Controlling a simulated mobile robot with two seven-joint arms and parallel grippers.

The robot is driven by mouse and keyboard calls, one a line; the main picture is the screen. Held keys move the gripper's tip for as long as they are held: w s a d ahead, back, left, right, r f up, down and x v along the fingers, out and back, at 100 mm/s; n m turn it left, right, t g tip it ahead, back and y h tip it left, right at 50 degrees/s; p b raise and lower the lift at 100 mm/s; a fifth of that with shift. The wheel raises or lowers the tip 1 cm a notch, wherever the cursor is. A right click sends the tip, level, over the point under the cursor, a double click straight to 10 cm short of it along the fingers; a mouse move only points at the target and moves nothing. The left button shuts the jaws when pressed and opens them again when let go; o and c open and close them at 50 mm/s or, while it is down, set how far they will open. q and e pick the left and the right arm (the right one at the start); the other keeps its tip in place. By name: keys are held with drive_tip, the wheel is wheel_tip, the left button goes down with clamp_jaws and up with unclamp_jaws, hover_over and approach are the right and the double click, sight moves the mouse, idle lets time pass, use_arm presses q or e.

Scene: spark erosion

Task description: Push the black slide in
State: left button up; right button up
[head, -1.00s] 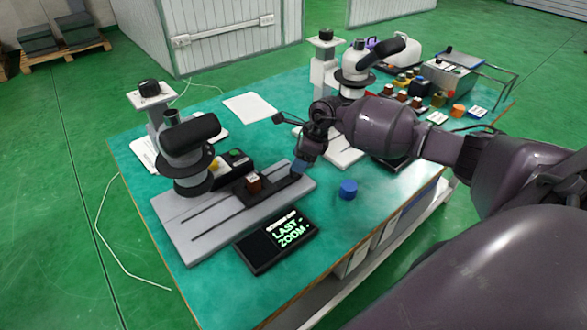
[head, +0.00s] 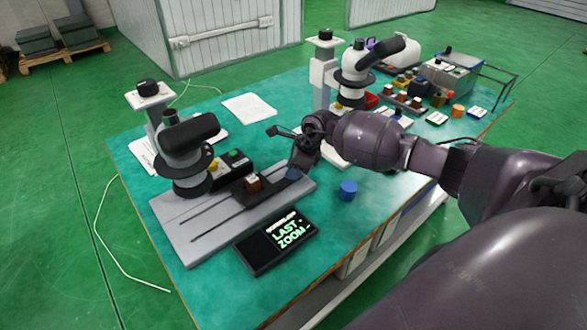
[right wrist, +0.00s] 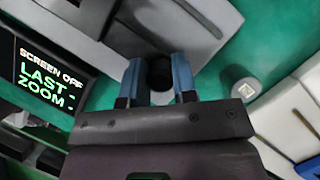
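The black slide (head: 239,191) lies on the grey base plate (head: 187,237) under the left microscope and carries a small brown block (head: 253,183) with a white label. My right gripper (head: 293,171) is low at the slide's right end. In the right wrist view, the blue fingertips of the gripper (right wrist: 158,75) stand apart on both sides of a dark round knob (right wrist: 159,73) at the slide's end. The knob fills the gap between them. The knob is mostly hidden by the gripper in the head view. My left gripper is out of view.
A black screen (head: 276,242) reading "LAST ZOOM" lies in front of the plate. A second microscope (head: 354,75) and several small items are at the back right. The table's front right is clear.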

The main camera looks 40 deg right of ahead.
sight(245, 201)
clamp_jaws()
drive_tip(key=shift+a, duration=0.55)
drive_tip(key=a+p, duration=0.1)
drive_tip(key=a, duration=0.3)
drive_tip(key=a+p, duration=0.1)
drive_tip(key=a, duration=0.4)
drive_tip(key=s+a, duration=0.1)
drive_tip(key=a, duration=0.3)
drive_tip(key=shift+a+p, duration=0.15)
drive_tip(key=shift+p, duration=0.25)
drive_tip(key=shift+s+a, duration=0.1)
drive_tip(key=shift+a, duration=0.4)
drive_tip(key=o, duration=0.9)
unclamp_jaws()
drive_tip(key=shift+a, duration=0.15)
drive_tip(key=shift+c, duration=0.2)
drive_tip(key=shift+d, duration=0.2)
